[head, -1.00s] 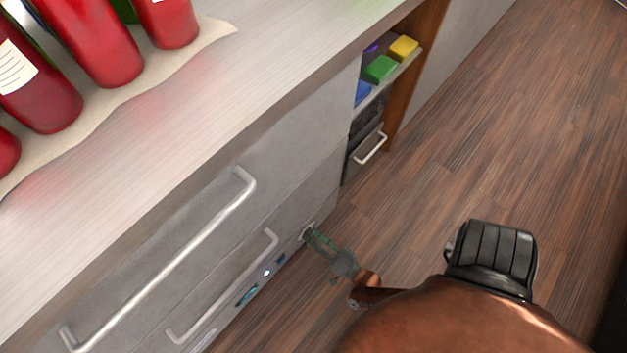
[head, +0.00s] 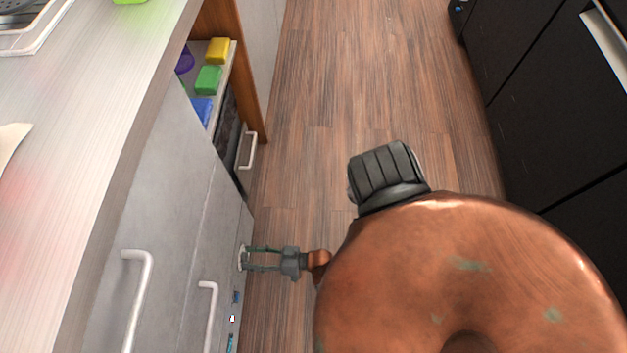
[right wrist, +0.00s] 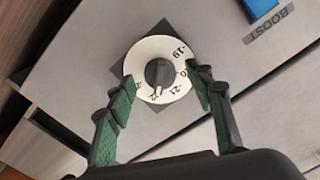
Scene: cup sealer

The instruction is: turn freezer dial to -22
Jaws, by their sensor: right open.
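The freezer dial (right wrist: 145,50) is a white disc with a dark grey knob (right wrist: 159,73) at its centre. The marks -19, -20 and -21 show on its right side, and another, probably -22, near the bottom. The knob's narrow end appears to point down near that bottom mark, but I cannot read it exactly. My right gripper (right wrist: 157,88) is open, its green fingers apart on either side of the dial's lower part; I cannot tell whether they touch it. In the head view my right gripper (head: 246,258) reaches left to the freezer front. My left gripper is out of view.
A blue BOOST button (right wrist: 260,7) is at the upper right in the wrist view. Drawer handles (head: 209,310) stick out from the grey fronts beside the arm. A shelf with coloured blocks (head: 208,79) is farther back. Wooden floor (head: 320,100) is clear; dark cabinets (head: 540,90) stand right.

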